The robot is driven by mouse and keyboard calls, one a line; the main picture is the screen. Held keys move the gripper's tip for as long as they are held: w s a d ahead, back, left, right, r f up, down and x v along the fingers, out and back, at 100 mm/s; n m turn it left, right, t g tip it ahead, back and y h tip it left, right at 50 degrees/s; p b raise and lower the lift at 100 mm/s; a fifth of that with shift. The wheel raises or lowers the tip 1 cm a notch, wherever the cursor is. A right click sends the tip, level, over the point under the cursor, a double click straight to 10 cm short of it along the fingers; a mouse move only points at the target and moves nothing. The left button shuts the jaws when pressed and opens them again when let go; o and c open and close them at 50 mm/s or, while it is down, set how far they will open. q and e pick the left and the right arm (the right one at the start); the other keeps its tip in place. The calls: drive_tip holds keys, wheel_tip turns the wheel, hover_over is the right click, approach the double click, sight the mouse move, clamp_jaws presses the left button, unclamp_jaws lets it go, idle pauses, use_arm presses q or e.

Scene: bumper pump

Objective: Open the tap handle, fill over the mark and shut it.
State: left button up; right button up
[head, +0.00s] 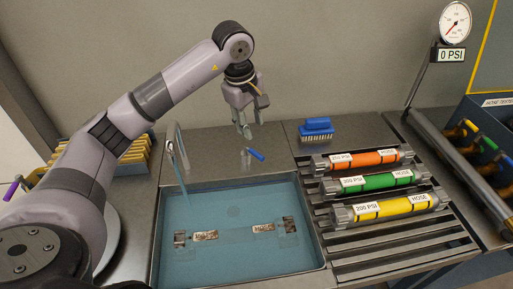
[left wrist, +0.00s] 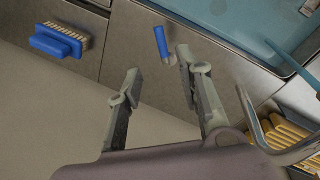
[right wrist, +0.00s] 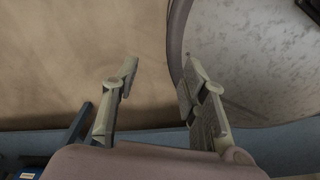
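The tap spout (head: 178,150) curves over the back left of the sink (head: 318,240), and a blue stream (head: 187,190) runs from it into the water. The tap handle, a small blue lever (head: 255,154), sits behind the sink's back rim; it also shows in the left wrist view (left wrist: 161,42). My left gripper (head: 245,134) is open and empty just above and behind the handle, apart from it. My right gripper (right wrist: 157,75) is open and empty.
A blue brush (head: 317,127) stands right of the handle. Orange, green and yellow hose pieces (head: 365,182) lie on the slatted rack at right. A gauge (head: 455,23) reads 0 PSI. Yellow racked items (head: 133,150) stand at left, near my arm.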

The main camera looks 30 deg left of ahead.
sight(257, 154)
use_arm(q)
drive_tip(key=f, duration=0.3)
drive_tip(key=w+f+p, duration=0.1)
drive_tip(key=f, duration=0.3)
drive_tip(key=w+f+p, duration=0.1)
drive_tip(key=f, duration=0.3)
drive_tip(key=shift+d, duration=0.2)
drive_tip(key=shift+w+f, duration=0.1)
drive_tip(key=shift+f, duration=0.5)
use_arm(e)
drive_tip(key=shift+s+a+r, duration=0.15)
drive_tip(key=shift+a+r, duration=0.25)
drive_tip(key=shift+r, duration=0.25)
drive_tip(key=shift+s+a+r, duration=0.1)
drive_tip(key=shift+a+r, duration=0.25)
drive_tip(key=shift+r, duration=0.25)
use_arm(q)
drive_tip(key=shift+c, duration=0.6)
use_arm(e)
drive_tip(key=shift+d, duration=0.1)
use_arm(q)
clamp_jaws()
use_arm(e)
drive_tip(key=shift+a, duration=0.2)
